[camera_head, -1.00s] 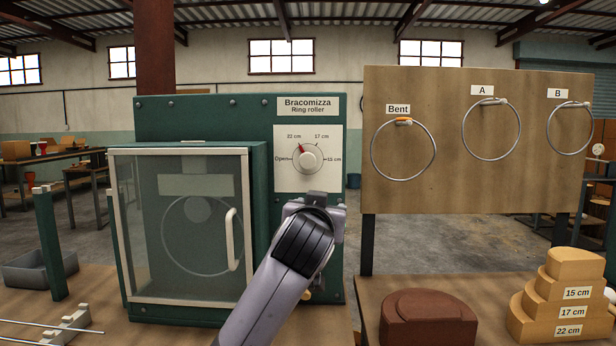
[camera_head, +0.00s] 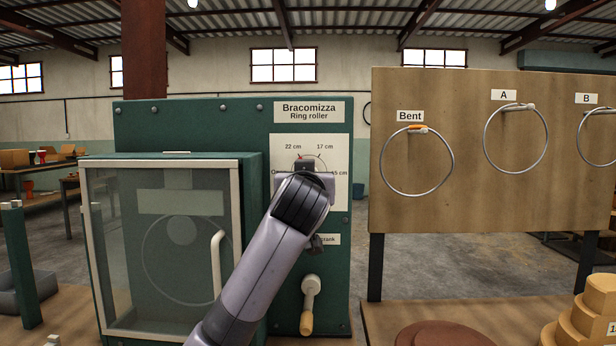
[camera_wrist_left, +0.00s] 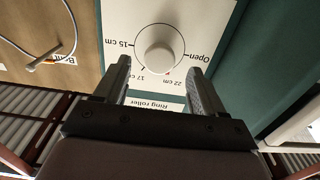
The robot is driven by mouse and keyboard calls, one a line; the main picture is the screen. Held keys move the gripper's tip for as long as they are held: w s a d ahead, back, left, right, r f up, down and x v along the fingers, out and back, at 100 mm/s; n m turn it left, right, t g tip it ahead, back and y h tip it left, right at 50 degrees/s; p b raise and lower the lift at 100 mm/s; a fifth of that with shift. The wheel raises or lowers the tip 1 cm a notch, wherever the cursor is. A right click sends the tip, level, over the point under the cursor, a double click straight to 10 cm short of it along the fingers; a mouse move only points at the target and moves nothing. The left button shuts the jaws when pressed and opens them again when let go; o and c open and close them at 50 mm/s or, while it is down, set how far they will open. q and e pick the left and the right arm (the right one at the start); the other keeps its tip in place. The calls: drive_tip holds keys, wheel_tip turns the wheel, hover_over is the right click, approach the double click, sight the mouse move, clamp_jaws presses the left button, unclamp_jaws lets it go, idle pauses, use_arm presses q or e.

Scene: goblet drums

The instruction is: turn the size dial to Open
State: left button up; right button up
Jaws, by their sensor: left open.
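The size dial is a round pale knob on a white plate (camera_head: 281,145) of the green ring roller (camera_head: 230,110). My right gripper is out of view.
The roller's glazed door (camera_head: 165,240) with its pale handle is left of my arm. A crank (camera_head: 309,300) sits below the dial. A board (camera_head: 480,200) with hanging rings stands to the right. Stepped wooden discs (camera_head: 585,320) are at the lower right.

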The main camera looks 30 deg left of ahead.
use_arm(q)
drive_tip(key=shift+x, duration=1.55)
drive_tip(key=c, duration=1.1)
drive_tip(key=shift+o, duration=0.2)
drive_tip(key=n, duration=1.1)
drive_tip(key=shift+w+d+n, duration=0.1)
drive_tip(key=shift+d+n, duration=0.05)
drive_tip(key=shift+n, duration=0.45)
